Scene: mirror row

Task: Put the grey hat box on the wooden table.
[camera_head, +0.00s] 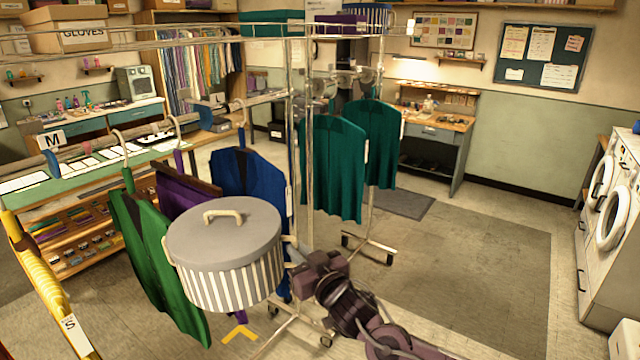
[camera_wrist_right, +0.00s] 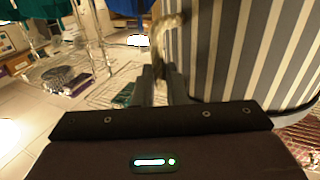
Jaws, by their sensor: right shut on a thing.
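The grey hat box (camera_head: 224,252) has a plain grey lid with a pale rope handle on top and grey-and-white striped sides. It is held in the air in front of the clothes rail. My right gripper (camera_head: 293,254) reaches its right side. In the right wrist view, the gripper's fingers (camera_wrist_right: 166,84) are shut on the rope loop on the side of the striped box (camera_wrist_right: 240,50). A wood-topped desk (camera_head: 452,122) stands at the back right; I cannot tell whether it is the wooden table. My left gripper is not in view.
A rail with green, purple and blue garments (camera_head: 250,180) stands behind the box. Teal garments (camera_head: 333,165) hang on a wheeled rack to its right. White washing machines (camera_head: 612,210) line the right edge. The floor mat (camera_head: 460,265) is clear.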

